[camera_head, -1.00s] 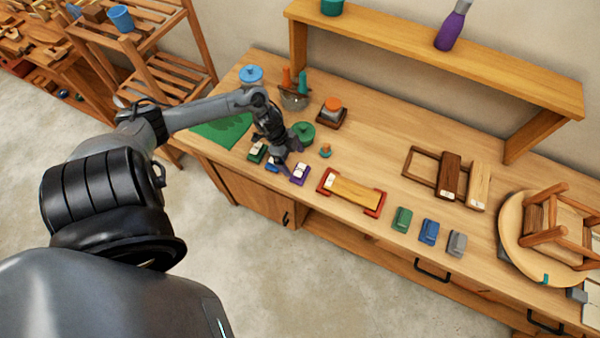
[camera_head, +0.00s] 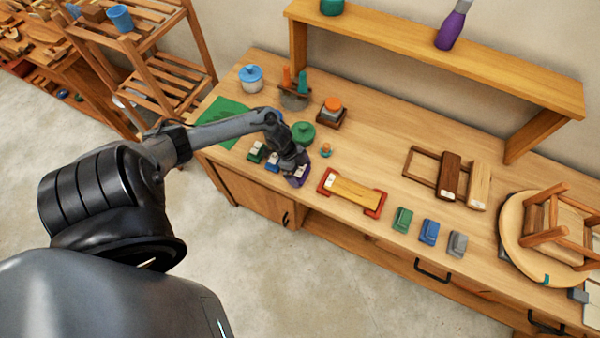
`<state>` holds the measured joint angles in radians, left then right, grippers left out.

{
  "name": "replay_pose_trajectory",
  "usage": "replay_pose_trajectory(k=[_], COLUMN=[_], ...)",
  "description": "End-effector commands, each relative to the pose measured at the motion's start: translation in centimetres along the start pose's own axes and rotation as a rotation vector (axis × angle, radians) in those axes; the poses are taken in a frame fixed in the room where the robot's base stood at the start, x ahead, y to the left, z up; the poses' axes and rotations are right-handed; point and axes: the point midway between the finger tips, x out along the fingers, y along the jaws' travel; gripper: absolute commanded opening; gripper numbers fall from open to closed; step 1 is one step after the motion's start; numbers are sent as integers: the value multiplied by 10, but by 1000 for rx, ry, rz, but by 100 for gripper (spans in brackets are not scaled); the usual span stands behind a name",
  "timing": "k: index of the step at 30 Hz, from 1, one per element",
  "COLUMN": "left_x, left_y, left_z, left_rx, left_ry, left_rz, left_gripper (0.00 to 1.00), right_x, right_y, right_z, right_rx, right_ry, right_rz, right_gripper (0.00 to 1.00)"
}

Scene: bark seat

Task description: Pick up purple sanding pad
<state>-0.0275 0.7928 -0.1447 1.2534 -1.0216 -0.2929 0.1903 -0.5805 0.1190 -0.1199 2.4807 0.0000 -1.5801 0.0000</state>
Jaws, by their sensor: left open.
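The purple sanding pad (camera_head: 299,181) is a small block with a pale top near the front edge of the bench, the rightmost of a short row. My left gripper (camera_head: 296,170) is right over it, with its fingers around or just above the pad. It is open, and the gripper hides part of the pad. Beside it to the left are a blue pad (camera_head: 273,163) and a green pad (camera_head: 257,152). My right gripper is not in view.
A red-ended wooden block (camera_head: 352,191) lies close to the right of the gripper. A green lidded pot (camera_head: 303,133) and a small orange-topped item (camera_head: 326,150) stand behind it. Green, blue and grey blocks (camera_head: 429,232) sit further right.

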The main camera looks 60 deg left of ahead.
Motion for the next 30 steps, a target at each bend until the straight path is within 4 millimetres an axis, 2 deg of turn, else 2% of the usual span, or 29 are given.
replay_pose_trajectory(k=[3,11,20,23,30], left_x=[0,0,-3,-12,-48], left_y=[0,0,0,0,0], left_z=[0,0,-1,-4,-19], left_rx=[0,0,0,2,4], left_ry=[0,0,0,0,-1], left_rz=[0,0,0,0,-1], left_gripper=[98,59,58,58,58], right_x=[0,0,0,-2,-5], right_y=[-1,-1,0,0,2], right_z=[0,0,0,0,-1], right_rx=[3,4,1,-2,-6], right_ry=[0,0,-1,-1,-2], right_rz=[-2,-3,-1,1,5], right_gripper=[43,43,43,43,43])
